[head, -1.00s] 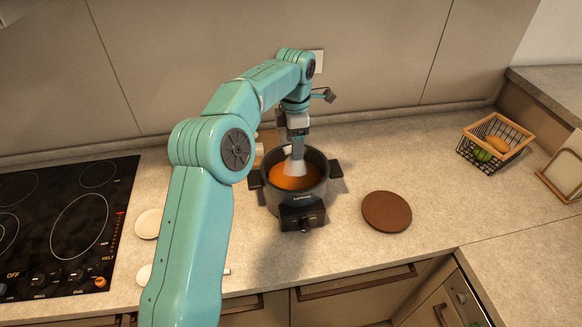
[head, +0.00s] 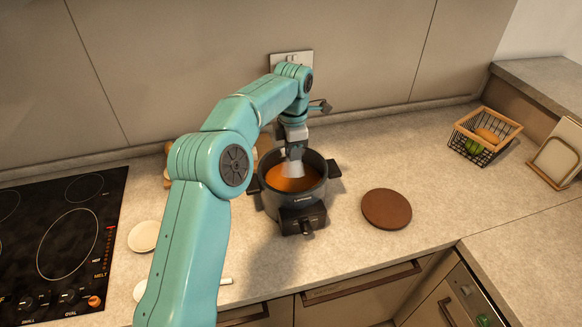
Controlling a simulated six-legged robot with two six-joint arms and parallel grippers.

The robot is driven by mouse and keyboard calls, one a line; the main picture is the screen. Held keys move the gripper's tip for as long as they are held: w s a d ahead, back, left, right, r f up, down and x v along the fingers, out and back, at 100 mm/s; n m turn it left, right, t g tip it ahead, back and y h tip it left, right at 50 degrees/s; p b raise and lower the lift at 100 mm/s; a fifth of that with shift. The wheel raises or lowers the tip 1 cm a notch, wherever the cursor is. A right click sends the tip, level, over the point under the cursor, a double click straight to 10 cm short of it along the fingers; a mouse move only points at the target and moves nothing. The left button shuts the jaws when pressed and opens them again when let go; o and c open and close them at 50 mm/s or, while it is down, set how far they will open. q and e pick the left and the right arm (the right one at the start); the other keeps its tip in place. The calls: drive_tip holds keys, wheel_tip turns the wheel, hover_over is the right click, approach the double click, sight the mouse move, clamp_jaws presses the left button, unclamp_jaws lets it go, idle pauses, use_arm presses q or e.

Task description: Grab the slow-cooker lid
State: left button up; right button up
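The dark slow cooker (head: 299,209) stands on the counter with its control box facing me and a handle on each side. Orange-brown contents (head: 287,183) show inside its rim. I cannot make out a separate lid; a clear one over the contents cannot be ruled out. My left gripper (head: 292,168) points down at the middle of the cooker's opening. A pale, flared shape is at its tip. Whether the fingers are apart, or touch anything, cannot be seen. My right gripper is not in view.
A round brown mat (head: 386,209) lies right of the cooker, with clear counter around it. A wire basket with food (head: 483,136) stands at the back right. A black cooktop (head: 62,235) is at left. A pale round dish (head: 144,236) sits beside the cooktop, partly near my arm.

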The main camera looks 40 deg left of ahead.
use_arm(q)
drive_tip(key=shift+w, duration=0.1)
clamp_jaws()
